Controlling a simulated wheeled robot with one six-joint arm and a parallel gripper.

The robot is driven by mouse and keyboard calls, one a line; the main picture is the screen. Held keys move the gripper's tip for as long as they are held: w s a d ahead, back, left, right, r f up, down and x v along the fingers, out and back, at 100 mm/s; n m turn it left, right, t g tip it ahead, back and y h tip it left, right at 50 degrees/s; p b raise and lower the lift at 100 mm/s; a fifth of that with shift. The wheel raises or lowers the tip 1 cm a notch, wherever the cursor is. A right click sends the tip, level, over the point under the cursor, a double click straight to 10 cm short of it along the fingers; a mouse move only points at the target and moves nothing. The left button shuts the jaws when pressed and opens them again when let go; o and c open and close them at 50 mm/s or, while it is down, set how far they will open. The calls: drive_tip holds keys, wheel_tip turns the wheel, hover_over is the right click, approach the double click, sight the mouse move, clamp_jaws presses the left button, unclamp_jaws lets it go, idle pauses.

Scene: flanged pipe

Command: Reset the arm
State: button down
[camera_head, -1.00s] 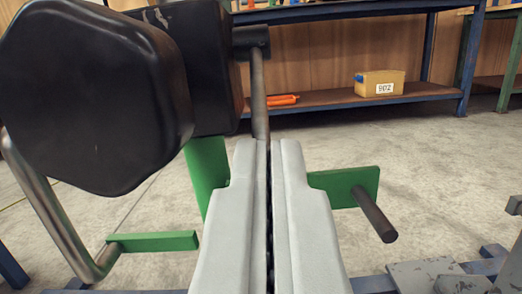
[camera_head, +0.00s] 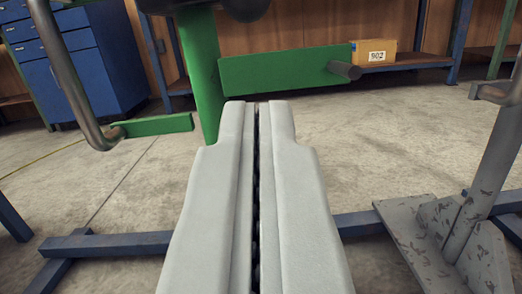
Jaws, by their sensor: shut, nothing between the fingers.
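My gripper (camera_head: 257,108) fills the lower middle of the view, with its two pale grey fingers pressed together and only a thin dark seam between them. It holds nothing. Its tips point at a green upright post (camera_head: 204,75) with a green side plate (camera_head: 275,68), which show just beyond the tips. I cannot tell whether the tips touch the post. The flanged pipe cannot be made out clearly; only a dark rounded part (camera_head: 245,8) shows at the top edge.
A bent metal tube (camera_head: 68,75) and green bar (camera_head: 155,125) stand at the left. A grey metal bracket (camera_head: 440,240) stands at the lower right. Dark blue floor beams (camera_head: 110,243) run across below. A blue cabinet (camera_head: 90,60) and yellow box (camera_head: 373,52) are behind. Concrete floor lies open between.

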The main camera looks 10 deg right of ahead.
idle(0.3)
drive_tip(key=s+r+n+y, duration=0.1)
drive_tip(key=s+r, duration=0.2)
drive_tip(key=r, duration=1.1)
drive_tip(key=s+r+y, duration=0.2)
drive_tip(key=s+r, duration=0.2)
drive_tip(key=r, duration=1.1)
drive_tip(key=s+r+n+y, duration=0.1)
drive_tip(key=s+r, duration=0.2)
drive_tip(key=r, duration=1.1)
drive_tip(key=s+r+n+g+y, duration=0.1)
drive_tip(key=s+r+y, duration=0.1)
drive_tip(key=s+r, duration=1.35)
drive_tip(key=s+r+n+g, duration=0.1)
drive_tip(key=s+r, duration=0.1)
drive_tip(key=s, duration=2.3)
drive_tip(key=shift+r+n, duration=0.35)
drive_tip(key=shift+n, duration=0.05)
